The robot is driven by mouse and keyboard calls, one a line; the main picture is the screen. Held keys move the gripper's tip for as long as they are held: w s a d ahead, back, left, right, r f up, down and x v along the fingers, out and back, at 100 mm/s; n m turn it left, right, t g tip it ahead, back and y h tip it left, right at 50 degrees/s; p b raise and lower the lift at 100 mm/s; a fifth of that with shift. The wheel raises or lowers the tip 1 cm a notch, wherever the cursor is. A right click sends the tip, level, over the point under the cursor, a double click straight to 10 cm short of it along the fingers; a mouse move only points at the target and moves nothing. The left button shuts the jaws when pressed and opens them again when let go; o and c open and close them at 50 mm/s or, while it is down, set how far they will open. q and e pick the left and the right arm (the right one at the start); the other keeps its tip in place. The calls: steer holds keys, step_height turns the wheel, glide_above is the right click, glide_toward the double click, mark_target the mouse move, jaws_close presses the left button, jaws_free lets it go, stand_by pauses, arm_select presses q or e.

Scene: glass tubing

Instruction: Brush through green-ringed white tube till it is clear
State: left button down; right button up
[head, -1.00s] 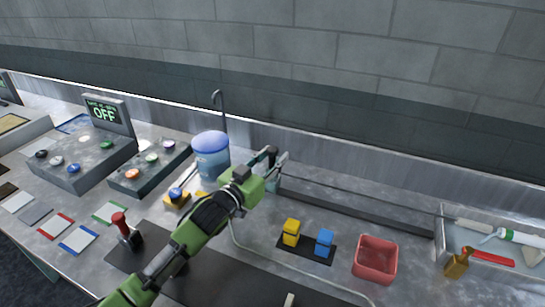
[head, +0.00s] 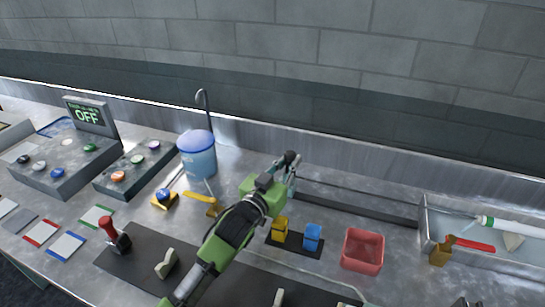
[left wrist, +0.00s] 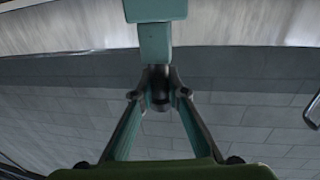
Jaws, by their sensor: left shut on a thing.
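The white tube with a green ring (head: 487,221) lies in the metal tray at the right in the head view. My left gripper (head: 288,166) is shut on the teal handle of a brush; the handle fills the top middle of the left wrist view (left wrist: 155,35). The brush's long thin rod (head: 360,191) runs right from the gripper, over the tray's left wall, towards the green-ringed end. The brush head is not visible; the rod seems to enter the tube, but this is too small to be sure. My right gripper is not seen.
Yellow (head: 280,229) and blue (head: 312,236) blocks stand near my left arm. A blue-lidded container (head: 197,155) and button panels are further left.

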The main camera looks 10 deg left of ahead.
arm_select(q)
steer(key=shift+d+r, duration=0.15)
steer(key=shift+d, duration=0.15)
steer(key=c, duration=2)
jaws_free()
steer(key=shift+o, duration=0.2)
steer(key=shift+s, duration=0.15)
steer(key=v, duration=1.2)
